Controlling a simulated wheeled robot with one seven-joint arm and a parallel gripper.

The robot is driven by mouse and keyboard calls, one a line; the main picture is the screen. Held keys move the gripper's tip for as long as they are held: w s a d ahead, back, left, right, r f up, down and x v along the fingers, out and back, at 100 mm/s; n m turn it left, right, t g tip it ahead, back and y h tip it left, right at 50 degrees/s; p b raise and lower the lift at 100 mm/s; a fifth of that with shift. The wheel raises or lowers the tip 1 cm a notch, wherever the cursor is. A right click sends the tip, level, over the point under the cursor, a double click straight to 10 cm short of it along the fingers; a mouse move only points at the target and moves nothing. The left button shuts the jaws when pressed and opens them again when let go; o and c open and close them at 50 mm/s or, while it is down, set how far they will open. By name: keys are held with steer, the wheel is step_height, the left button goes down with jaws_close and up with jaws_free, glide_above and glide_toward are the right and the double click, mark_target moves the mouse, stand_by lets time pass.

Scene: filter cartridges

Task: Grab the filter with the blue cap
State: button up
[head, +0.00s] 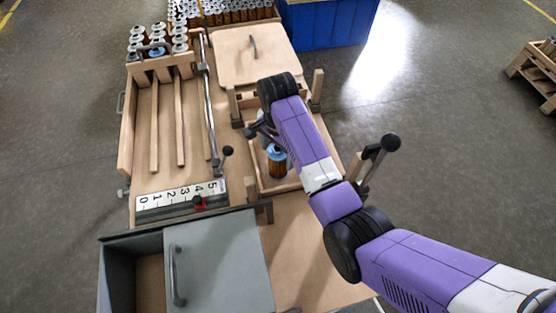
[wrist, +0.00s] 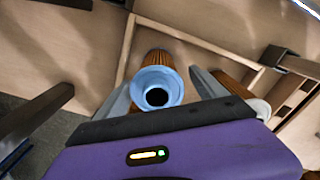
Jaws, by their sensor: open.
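The filter with the blue cap (head: 277,153) stands in a shallow wooden tray (head: 262,188) below my arm, its amber pleated body showing under the cap. In the wrist view the blue cap (wrist: 157,79) is near the middle, with a dark hole in its centre. My gripper (wrist: 161,96) is open, with one grey finger on each side of the cap in that view. Whether the fingers touch it, I cannot tell. In the head view my arm hides most of the gripper.
Another amber filter (wrist: 240,82) lies or stands just right of the right finger. A rack at upper left holds several filters, one with a blue top (head: 157,51). A black-knobbed lever (head: 390,143) stands right of the tray. A grey lidded bin (head: 220,260) is in front.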

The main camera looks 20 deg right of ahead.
steer(key=shift+s+f+p, duration=0.2)
steer(key=shift+f+p, duration=0.15)
steer(key=shift+f, duration=1.95)
steer(key=c, duration=1.4)
steer(key=shift+a, duration=0.1)
steer(key=shift+c, duration=0.3)
steer(key=shift+r, duration=0.15)
